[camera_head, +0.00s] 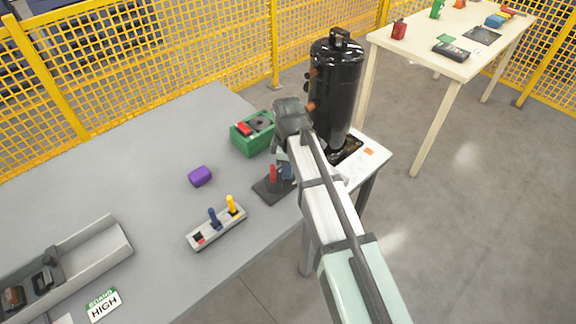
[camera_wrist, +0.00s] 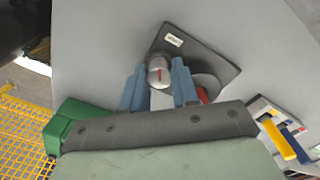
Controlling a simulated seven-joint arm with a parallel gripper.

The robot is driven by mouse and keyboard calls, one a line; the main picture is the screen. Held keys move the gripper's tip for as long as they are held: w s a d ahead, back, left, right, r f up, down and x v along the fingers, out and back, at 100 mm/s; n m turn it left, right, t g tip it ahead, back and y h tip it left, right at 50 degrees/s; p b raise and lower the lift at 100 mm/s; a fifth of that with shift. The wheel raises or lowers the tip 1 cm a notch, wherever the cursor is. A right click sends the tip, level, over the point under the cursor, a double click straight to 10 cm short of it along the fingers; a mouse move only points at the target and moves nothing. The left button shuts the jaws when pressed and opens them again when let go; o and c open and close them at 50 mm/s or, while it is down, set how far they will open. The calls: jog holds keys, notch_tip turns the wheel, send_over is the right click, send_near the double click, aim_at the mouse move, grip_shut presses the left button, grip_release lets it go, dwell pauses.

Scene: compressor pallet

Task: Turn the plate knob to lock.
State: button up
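In the head view the plate (camera_head: 267,191) shows with a red upright part (camera_head: 272,174), and my arm hides the knob.
A green box (camera_head: 252,133) and a purple piece (camera_head: 200,176) lie near the plate. A switch panel with blue and yellow levers (camera_head: 217,228) stands in front. A black compressor tank (camera_head: 335,95) stands behind my wrist. A grey tray (camera_head: 75,262) is at left.

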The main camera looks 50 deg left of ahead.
jog(key=o, duration=0.5)
jog(key=shift+c, duration=0.2)
